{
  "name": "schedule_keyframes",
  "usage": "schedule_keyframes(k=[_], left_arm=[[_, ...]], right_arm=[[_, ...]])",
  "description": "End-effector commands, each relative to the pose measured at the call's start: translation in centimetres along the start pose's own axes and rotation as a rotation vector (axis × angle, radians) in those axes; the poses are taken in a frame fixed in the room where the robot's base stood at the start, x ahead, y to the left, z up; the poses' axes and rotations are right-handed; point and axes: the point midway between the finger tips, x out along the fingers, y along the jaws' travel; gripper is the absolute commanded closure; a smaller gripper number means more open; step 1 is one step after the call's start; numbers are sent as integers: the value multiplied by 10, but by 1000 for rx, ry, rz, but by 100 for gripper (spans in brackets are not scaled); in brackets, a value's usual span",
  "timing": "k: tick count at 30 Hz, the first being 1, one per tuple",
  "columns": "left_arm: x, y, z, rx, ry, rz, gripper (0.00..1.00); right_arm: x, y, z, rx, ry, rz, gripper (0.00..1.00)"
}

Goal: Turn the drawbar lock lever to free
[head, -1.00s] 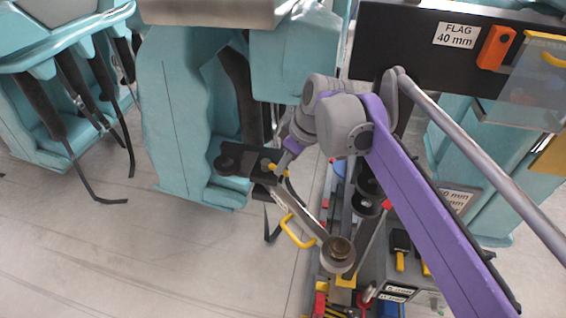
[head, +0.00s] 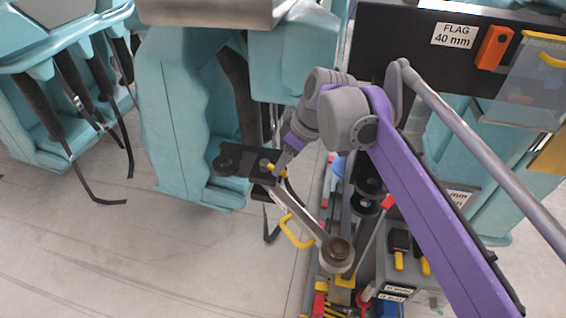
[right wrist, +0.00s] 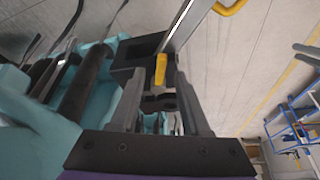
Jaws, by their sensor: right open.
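The drawbar (head: 312,221) is a grey bar running from a black bracket (head: 232,164) on the teal car to a round eye (head: 339,252) at its lower right end. The small yellow lock lever (head: 270,165) sits at the bracket end. It also shows in the right wrist view (right wrist: 160,70). My right gripper (head: 283,168) is at the lever, its jaws partly hidden in the head view. In the right wrist view its open fingers (right wrist: 158,88) stand either side of the lever, with gaps visible. I cannot tell whether they touch it. My left gripper is not in view.
A yellow handle (head: 296,232) loops from the drawbar's side. A teal car (head: 180,130) stands close left of the gripper. A black board with a "FLAG 40 mm" label (head: 454,36) is at upper right. Yellow-handled tools (head: 399,258) stand at lower right. The floor at lower left is clear.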

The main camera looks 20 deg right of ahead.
Motion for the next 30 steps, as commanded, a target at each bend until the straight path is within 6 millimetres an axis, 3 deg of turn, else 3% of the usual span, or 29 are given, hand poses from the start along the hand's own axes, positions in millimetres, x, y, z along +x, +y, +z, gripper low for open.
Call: schedule_keyframes(k=[6,13,18,30], left_arm=[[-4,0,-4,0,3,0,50],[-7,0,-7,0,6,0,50],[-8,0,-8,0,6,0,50],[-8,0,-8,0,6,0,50]], right_arm=[[-46,0,0,2,0,1,54],[-84,0,0,1,1,1,54],[-94,0,0,0,1,1,54],[-94,0,0,0,1,0,54]])
